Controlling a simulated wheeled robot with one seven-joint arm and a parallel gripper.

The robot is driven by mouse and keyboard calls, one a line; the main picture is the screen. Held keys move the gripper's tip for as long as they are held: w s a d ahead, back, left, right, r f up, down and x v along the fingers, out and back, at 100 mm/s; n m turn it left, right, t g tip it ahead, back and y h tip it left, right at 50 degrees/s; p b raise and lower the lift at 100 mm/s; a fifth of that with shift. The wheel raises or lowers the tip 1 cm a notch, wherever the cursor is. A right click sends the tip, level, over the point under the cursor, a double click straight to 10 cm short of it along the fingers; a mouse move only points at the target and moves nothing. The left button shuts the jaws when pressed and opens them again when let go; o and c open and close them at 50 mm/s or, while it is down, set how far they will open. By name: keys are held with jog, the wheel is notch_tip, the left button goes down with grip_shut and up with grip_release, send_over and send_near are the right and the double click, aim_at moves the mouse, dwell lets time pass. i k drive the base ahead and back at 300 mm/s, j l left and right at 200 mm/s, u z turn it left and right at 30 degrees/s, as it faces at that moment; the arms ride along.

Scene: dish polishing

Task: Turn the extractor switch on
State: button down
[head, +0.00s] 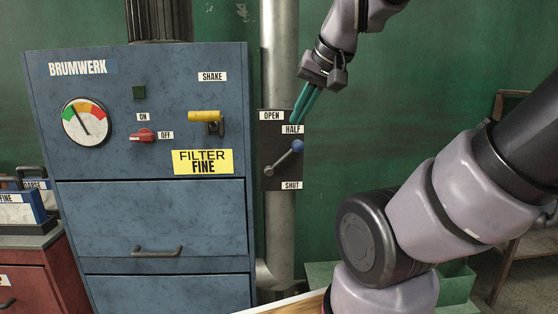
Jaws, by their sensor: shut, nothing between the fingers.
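The extractor switch is a red rotary knob (142,135) on the front of the blue BRUMWERK cabinet (150,215). Its grip lies roughly horizontal, with the ON label (145,117) above it and the OFF label (166,135) to its right.
A damper plate (268,165) marked OPEN, HALF and SHUT carries a blue-knobbed lever (297,146) just below my fingertips. A yellow shake handle (204,116) stands between switch and plate. A round gauge (86,122) is left of the switch. Filter boxes (15,208) stand far left.

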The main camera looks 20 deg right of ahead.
aim_at(144, 135)
jog(key=i+u, duration=0.15)
jog(key=u, duration=0.25)
jog(key=i+j+u, duration=0.1)
jog(key=u, duration=0.3)
jog(key=i+u, duration=0.15)
jog(key=u, duration=0.25)
